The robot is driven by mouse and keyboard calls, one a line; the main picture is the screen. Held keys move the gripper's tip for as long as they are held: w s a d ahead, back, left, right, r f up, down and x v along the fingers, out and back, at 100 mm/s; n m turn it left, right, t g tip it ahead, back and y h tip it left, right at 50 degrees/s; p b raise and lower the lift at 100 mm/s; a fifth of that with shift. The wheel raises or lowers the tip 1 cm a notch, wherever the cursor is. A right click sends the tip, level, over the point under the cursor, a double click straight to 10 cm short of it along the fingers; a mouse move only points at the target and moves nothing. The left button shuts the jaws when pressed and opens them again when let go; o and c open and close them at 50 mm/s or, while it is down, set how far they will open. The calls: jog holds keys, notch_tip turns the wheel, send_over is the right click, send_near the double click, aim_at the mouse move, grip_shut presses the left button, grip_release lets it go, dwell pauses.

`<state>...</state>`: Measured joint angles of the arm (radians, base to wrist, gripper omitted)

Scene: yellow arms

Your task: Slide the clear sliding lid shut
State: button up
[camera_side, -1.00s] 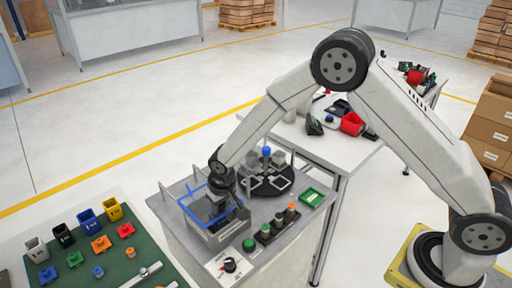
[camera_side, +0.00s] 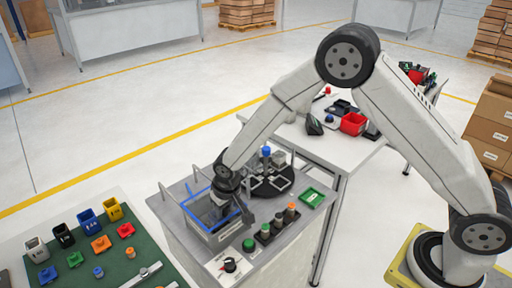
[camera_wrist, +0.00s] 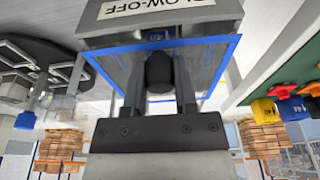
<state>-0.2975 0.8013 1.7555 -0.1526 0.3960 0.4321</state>
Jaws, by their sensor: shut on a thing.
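The clear sliding lid with blue edges (camera_side: 206,229) lies over a grey box on the workbench. In the wrist view its blue edge (camera_wrist: 205,42) runs across the frame just below the box front. My gripper (camera_side: 229,203) reaches down onto the lid from above. In the wrist view its two dark fingers (camera_wrist: 160,85) are closed on either side of a black knob (camera_wrist: 160,70) on the lid. The grey box (camera_wrist: 160,28) has a white label that reads in part "LOW-OFF". The gripper hides part of the lid in the side view.
A dark round fixture (camera_side: 272,180) with a blue-topped post stands right of the box. A green tray (camera_side: 312,197), a green button (camera_side: 249,244) and a rack of orange-topped parts (camera_side: 279,224) sit near the bench front. A green mat (camera_side: 85,265) with coloured bins lies at left.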

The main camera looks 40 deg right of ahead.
jog(key=shift+s+f, duration=0.1)
jog(key=shift+s, duration=0.95)
jog(key=o, duration=0.6)
jog(key=shift+o, duration=0.2)
jog(key=shift+w, duration=0.1)
jog(key=w+v, duration=0.1)
jog(key=v, duration=0.6)
jog(key=shift+w+r, duration=0.25)
jog(key=shift+r, duration=0.2)
jog(key=shift+d, duration=0.1)
dwell(0.4)
